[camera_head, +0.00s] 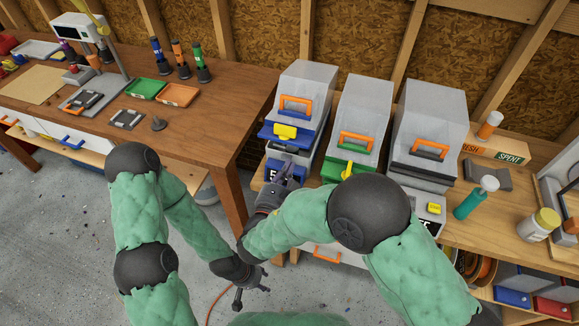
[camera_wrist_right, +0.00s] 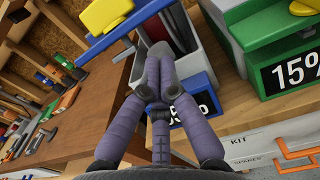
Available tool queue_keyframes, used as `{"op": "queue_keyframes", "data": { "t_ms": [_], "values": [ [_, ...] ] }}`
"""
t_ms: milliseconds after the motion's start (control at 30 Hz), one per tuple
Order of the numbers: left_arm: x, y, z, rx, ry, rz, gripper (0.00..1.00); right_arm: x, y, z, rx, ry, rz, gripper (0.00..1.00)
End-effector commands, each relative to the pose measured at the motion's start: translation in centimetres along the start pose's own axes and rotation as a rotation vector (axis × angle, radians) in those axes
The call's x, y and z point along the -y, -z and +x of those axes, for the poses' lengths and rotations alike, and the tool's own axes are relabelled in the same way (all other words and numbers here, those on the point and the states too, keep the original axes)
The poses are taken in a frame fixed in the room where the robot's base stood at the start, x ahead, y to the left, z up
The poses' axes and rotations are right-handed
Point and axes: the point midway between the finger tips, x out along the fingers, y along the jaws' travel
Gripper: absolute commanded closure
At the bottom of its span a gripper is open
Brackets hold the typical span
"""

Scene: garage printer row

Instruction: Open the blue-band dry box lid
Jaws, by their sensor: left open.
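The blue-band dry box (camera_head: 273,157) stands leftmost of three boxes. Its clear lid (camera_head: 304,84) has an orange handle, a blue band (camera_head: 296,136) and a yellow latch (camera_head: 285,131). In the right wrist view, the blue band (camera_wrist_right: 100,46) and latch (camera_wrist_right: 106,14) sit apart from the grey body (camera_wrist_right: 203,62); dark and red contents show in the gap, so the lid looks partly raised. My right gripper (camera_head: 290,170) is at the box front, fingertips together with nothing visible between them (camera_wrist_right: 160,58), partly hiding the percent label. My left gripper (camera_head: 253,288) is open, low before the bench.
Green-band (camera_head: 357,120) and dark-band (camera_head: 430,115) boxes stand close to the right. A teal bottle (camera_head: 475,197) and a white jar (camera_head: 539,225) are further right. The left workbench (camera_head: 228,103) holds small tools and trays. A gap separates the benches.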

Motion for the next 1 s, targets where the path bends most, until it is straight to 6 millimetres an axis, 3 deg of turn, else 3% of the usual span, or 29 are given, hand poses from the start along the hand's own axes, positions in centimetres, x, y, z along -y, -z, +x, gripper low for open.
{"op": "queue_keyframes", "data": {
  "t_ms": [200,433,633,1000],
  "values": [
    [0.3,0.0,0.9,0.000,0.000,0.000,0.56,0.2,0.2,4.0,0.000,0.006,0.001,1.00],
    [0.5,0.1,1.5,0.000,0.000,0.000,0.56,0.1,0.2,7.0,-0.002,0.004,0.000,1.00],
    [0.6,0.1,1.7,0.000,0.000,0.000,0.56,0.1,0.1,8.1,-0.001,0.003,-0.001,1.00],
    [0.6,0.1,1.6,0.000,0.000,0.000,0.56,0.1,0.0,8.2,-0.002,0.002,-0.001,1.00]
  ]
}}
